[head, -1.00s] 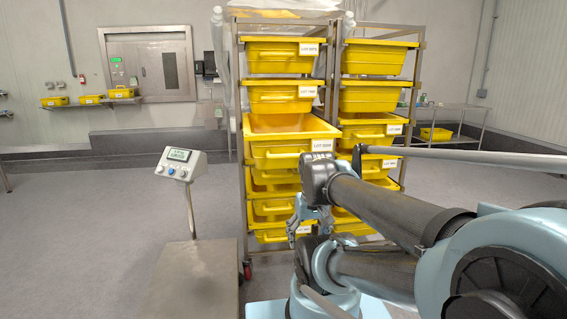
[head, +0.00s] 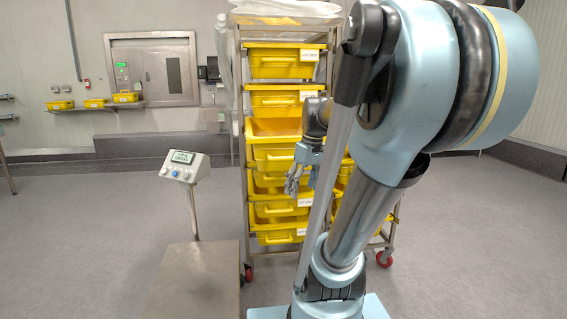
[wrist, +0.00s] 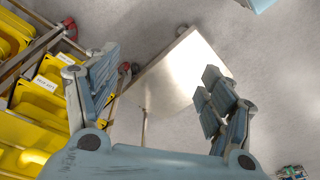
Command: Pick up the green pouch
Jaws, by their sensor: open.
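No green pouch can be made out in the head view. My gripper (head: 295,188) is in front of the rack of yellow bins, pointing down, beside the pulled-out third bin (head: 262,152). In the wrist view my gripper (wrist: 160,78) shows its two fingers spread wide with nothing between them. My arm hides the right part of the rack.
A metal rack (head: 242,180) of yellow bins stands on red casters. A floor scale platform (head: 195,280) with a display (head: 184,165) stands to its left. Small yellow trays (head: 96,103) sit on a wall shelf. Grey floor (head: 80,220) is clear at left.

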